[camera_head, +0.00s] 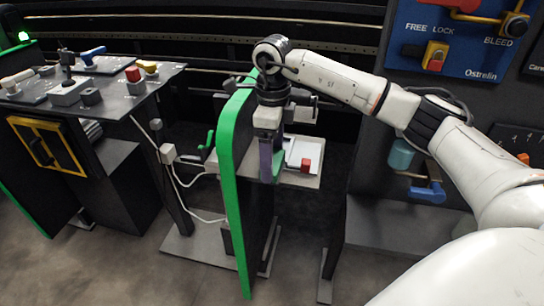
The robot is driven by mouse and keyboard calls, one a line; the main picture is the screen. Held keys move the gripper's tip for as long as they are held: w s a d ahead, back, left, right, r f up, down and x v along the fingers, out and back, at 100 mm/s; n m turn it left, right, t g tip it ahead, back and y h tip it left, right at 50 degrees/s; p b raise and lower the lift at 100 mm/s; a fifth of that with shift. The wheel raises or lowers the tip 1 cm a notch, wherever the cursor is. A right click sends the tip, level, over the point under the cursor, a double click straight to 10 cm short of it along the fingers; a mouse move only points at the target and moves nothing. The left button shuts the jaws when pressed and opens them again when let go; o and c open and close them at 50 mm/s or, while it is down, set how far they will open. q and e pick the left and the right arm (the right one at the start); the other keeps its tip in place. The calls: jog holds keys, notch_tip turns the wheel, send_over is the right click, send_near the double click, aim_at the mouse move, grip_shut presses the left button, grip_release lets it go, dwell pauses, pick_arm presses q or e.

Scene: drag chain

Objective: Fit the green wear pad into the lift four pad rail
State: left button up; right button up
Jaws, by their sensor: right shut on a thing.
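My right arm comes in from the right and reaches down behind the top of a green-edged dark panel. My right gripper (271,160) points down there, shut on a small green piece, which looks like the green wear pad (278,166). Much of the pad and the fingertips are hidden or too small to see well. I cannot make out the lift four pad rail with certainty. My left gripper is not in view.
The green-edged panel (228,170) stands close beside the gripper. A pale tray with a red block (305,165) is just right of it. A bench with several fixtures (75,88) is at left. A blue FREE/LOCK/BLEED board (455,40) is at upper right.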

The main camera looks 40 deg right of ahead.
jog(key=shift+w+d, duration=1.2)
jog(key=shift+d, duration=0.2)
jog(key=shift+w+d, duration=1.15)
jog(key=shift+d, duration=0.2)
jog(key=o, duration=1.5)
jog(key=shift+c, duration=0.2)
notch_tip(320, 180, up, 10)
jog(key=shift+r, duration=0.2)
